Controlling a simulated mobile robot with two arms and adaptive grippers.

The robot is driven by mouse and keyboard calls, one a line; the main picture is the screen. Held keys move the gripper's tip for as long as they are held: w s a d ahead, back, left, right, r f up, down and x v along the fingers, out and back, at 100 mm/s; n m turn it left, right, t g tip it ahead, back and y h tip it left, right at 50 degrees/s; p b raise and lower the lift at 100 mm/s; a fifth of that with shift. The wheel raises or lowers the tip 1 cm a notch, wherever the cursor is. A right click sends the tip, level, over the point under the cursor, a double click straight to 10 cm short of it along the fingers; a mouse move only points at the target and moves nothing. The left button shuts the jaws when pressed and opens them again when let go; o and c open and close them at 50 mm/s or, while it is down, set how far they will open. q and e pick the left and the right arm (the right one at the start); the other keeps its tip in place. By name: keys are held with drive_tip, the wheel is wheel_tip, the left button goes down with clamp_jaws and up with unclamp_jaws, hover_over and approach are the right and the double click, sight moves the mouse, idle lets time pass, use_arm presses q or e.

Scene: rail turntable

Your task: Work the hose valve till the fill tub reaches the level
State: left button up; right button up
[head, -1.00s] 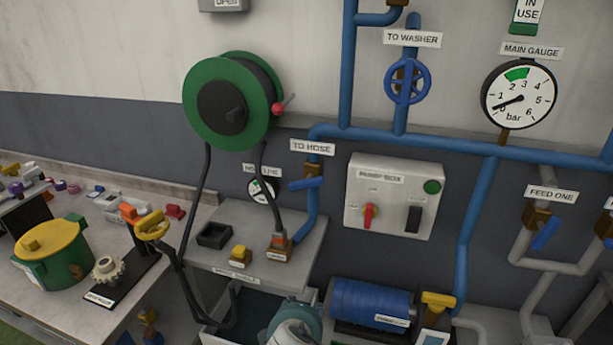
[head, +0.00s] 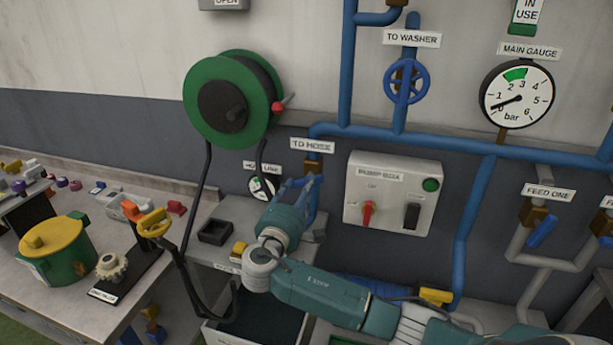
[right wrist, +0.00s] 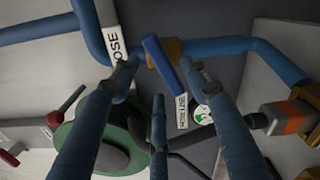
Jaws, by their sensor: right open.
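The hose valve, a brass body (head: 313,168) with a blue lever, is on the blue pipe under the TO HOSE label. In the right wrist view its lever (right wrist: 164,65) lies between my fingertips. My right gripper (head: 300,186) is at the valve, open, with its fingers spread around the lever; I cannot tell whether they touch it. The arm and gripper hide most of the lever in the head view. A tub with a dark inside (head: 250,322) stands below the bench, partly behind my arm; its level cannot be read. My left gripper is not in view.
A green hose reel (head: 233,100) hangs at the left, its black hose looping down. The pump box (head: 392,192) is right of the valve. The main gauge (head: 517,95) reads low, below its green band. A small gauge (head: 262,187) sits beside the valve, partly hidden.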

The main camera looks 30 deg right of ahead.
sight(305, 182)
drive_tip(key=p+x, duration=0.1)
drive_tip(key=x, duration=0.4)
drive_tip(key=shift+w, duration=0.1)
